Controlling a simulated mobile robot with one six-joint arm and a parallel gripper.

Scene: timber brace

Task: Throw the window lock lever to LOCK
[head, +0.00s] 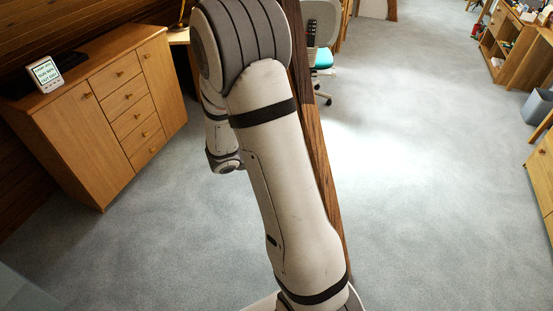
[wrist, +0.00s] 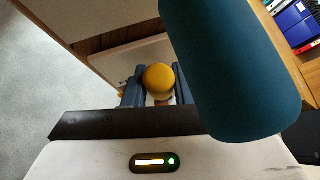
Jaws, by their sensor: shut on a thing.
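In the wrist view, a round yellow-orange knob (wrist: 158,77) sits between the dark blue fingers of my gripper (wrist: 160,84). My gripper is shut on this knob, with one finger on each side. Most of whatever carries the knob is hidden below and behind it, and I cannot read a LOCK mark or the lever's position. A pale panel (wrist: 108,62) lies just beyond the fingers. In the head view my arm rises through the middle, and neither my gripper nor the window lock shows there.
A large teal rounded thing (wrist: 230,70) looms close on the right of the wrist view. In the head view a dark timber brace (head: 325,175) slants behind my arm. A wooden cabinet (head: 70,140) stands left, a chair (head: 322,60) beyond. Grey carpet (head: 430,150) is clear on the right.

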